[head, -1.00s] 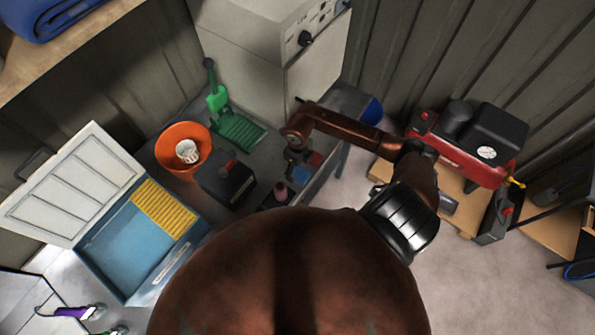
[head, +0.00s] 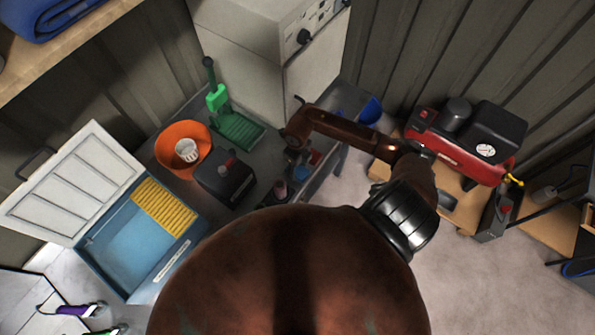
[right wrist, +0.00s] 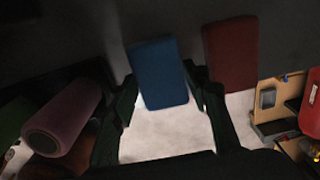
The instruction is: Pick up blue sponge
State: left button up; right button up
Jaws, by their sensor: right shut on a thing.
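The blue sponge (right wrist: 160,73) stands between the two fingers of my right gripper (right wrist: 165,98) in the right wrist view. The fingers are shut on its sides. In the head view the right gripper (head: 298,160) reaches down to the table, and part of the blue sponge (head: 301,173) shows just below it. I cannot tell whether the sponge touches the tabletop. My left gripper is not in view.
A red block (right wrist: 232,53) is close beside the right finger.

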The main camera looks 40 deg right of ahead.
jog(key=shift+r, duration=0.1)
jog(key=shift+r+b, duration=0.5)
jog(key=shift+r, duration=0.1)
jog(key=shift+w+d+r+b, duration=0.1)
jog(key=shift+r+b, duration=0.4)
jog(key=shift+r, duration=0.3)
jog(key=s+a+r+b, duration=0.3)
jog(key=s+r, duration=0.7)
jog(key=s, duration=0.4)
jog(key=o, duration=0.4)
jog(key=c, duration=0.5)
